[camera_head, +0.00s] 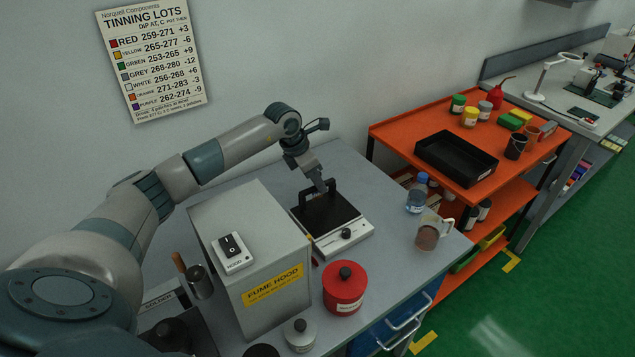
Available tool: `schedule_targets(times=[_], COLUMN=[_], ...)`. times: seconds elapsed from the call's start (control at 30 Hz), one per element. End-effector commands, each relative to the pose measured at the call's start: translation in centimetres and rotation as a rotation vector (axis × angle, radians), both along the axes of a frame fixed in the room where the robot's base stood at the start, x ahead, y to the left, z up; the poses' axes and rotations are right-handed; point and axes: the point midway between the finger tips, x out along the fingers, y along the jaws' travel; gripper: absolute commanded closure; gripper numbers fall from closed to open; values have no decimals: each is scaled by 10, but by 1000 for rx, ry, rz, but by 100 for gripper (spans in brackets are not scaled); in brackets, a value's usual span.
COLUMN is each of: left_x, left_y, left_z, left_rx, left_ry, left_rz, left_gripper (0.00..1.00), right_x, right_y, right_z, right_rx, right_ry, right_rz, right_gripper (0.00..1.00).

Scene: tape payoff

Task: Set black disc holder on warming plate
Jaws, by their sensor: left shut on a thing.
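The black disc holder (304,197) shows as a dark upright handle at the back part of the plate's black top. My left gripper (326,186) reaches down from above and is shut on the holder. Black against black, I cannot tell whether the holder touches the plate, and its lower part does not stand out. My right gripper is not in view.
The fume hood box (245,225) stands left of the plate. A red lidded pot (343,288), a blue-capped bottle (416,197) and a jar of brown contents (428,235) stand nearby. An orange cart (400,133) with a black tray (456,158) is to the right.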

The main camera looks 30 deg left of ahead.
Motion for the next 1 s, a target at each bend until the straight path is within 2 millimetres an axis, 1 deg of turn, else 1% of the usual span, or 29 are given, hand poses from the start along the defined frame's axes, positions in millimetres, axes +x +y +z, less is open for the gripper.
schedule_targets(times=[0.9, 0.93, 0.97, 1.0], left_x=[0, 0, 0, 0], left_y=[0, 0, 0, 0], left_z=[-6, -5, -5, -5], left_rx=[0, 0, 0, 0], left_ry=[0, 0, 0, 0], left_rz=[0, 0, 0, 0], left_gripper=[100, 78, 71, 62], right_x=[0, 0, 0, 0], right_y=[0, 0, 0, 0], right_z=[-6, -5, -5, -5], right_rx=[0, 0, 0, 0], right_ry=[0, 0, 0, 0], right_rz=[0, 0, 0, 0], right_gripper=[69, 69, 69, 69])
